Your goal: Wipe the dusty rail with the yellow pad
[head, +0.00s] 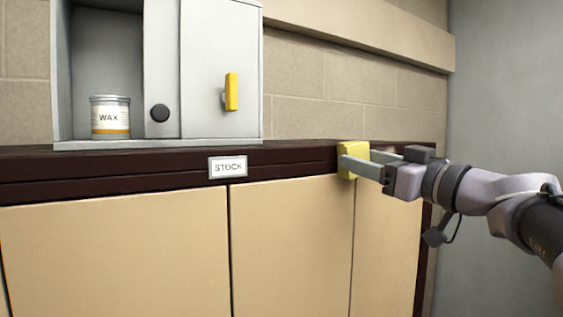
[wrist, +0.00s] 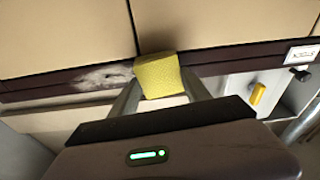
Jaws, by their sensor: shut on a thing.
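My gripper (head: 364,163) is shut on the yellow pad (head: 352,152), at the right part of the dark brown rail (head: 110,170). The pad overlaps the rail's front face; whether it presses on it I cannot tell. In the wrist view, the yellow pad (wrist: 159,76) sits between my fingers in front of the rail (wrist: 220,64). A pale patch of dust (wrist: 104,76) lies on the rail just left of the pad there. In the head view I cannot make out the dust; my gripper and arm cover that part.
A STOCK label (head: 228,167) is on the rail. Above stands a grey cabinet (head: 160,70) with a yellow handle (head: 231,92), a dark knob (head: 159,113) and a WAX tin (head: 110,117) inside. Tan panels (head: 290,240) lie below the rail. A grey wall (head: 510,90) is at the right.

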